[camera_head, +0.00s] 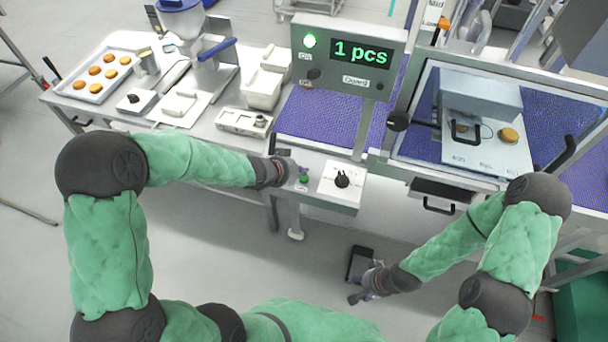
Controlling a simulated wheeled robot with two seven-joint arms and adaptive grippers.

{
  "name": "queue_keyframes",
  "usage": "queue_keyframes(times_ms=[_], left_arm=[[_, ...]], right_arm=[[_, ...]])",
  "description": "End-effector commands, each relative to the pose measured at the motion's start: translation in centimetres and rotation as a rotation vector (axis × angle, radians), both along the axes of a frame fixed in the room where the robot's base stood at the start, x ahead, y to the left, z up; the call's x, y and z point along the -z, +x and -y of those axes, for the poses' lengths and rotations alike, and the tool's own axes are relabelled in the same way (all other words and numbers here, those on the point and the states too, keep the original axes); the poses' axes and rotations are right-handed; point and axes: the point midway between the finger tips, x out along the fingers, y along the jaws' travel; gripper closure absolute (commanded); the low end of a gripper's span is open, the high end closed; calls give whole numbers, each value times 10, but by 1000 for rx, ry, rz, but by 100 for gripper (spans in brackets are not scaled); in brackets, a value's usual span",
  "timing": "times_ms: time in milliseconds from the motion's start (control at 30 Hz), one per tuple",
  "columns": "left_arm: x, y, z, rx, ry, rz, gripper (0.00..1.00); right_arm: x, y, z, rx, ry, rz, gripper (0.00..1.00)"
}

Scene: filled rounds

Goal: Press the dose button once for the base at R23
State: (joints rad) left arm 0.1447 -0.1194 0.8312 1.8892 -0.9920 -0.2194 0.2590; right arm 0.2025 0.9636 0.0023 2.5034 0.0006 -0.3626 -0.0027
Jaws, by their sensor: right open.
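A green button (303,180) sits on the front ledge of the bench, left of a white panel with a black knob (342,180). My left gripper (294,172) is right beside the green button, at its upper left. Whether it touches the button and whether its fingers are shut cannot be told. A grey display box (348,80) reads "1 pcs" and has a lit green lamp. My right gripper (365,289) is open, low in front of the bench.
A tray of several rounds (92,95) lies at the far left, near a hopper with a blue handle (216,50). A framed guard with black handles surrounds the right station. A dark box (360,263) is beside my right gripper. Blue belt (325,125) lies below the display.

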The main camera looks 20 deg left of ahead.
Motion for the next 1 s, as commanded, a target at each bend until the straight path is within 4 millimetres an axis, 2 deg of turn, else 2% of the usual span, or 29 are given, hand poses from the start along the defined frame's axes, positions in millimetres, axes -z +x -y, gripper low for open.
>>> queue_keyframes(times_ms=[333,833,1000], left_arm=[[-3,0,0,0,0,0,100],[-45,0,0,1,0,0,100],[-50,0,0,1,-1,0,100]], right_arm=[[-3,0,0,0,0,0,49],[-46,0,0,0,0,0,49],[-51,0,0,0,0,0,49]])
